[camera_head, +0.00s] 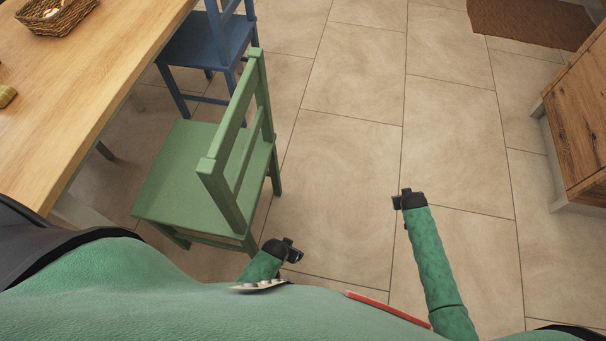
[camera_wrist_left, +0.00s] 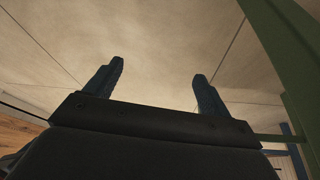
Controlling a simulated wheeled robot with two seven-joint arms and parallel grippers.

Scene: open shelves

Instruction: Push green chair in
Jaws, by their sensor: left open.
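The green chair (camera_head: 172,180) stands upright on the floor at the left, its seat towards the table and its slatted back on the side away from it. A floor gap shows between the seat and the wooden table (camera_head: 95,85). My left gripper (camera_head: 294,250) is low, just right of the chair's near back leg, apart from it as far as I can tell. In the left wrist view its two fingers (camera_wrist_left: 159,76) are spread and empty, and a green chair part (camera_wrist_left: 285,50) runs along the right edge. My right gripper (camera_head: 397,201) is over open floor, farther right; its jaws are too small to judge.
A blue chair (camera_head: 208,40) stands beyond the green one at the same table. A wicker basket (camera_head: 58,18) is on the table. A wooden cabinet (camera_head: 580,115) stands at the right, with a brown mat (camera_head: 530,22) at the back. The tiled floor between is clear.

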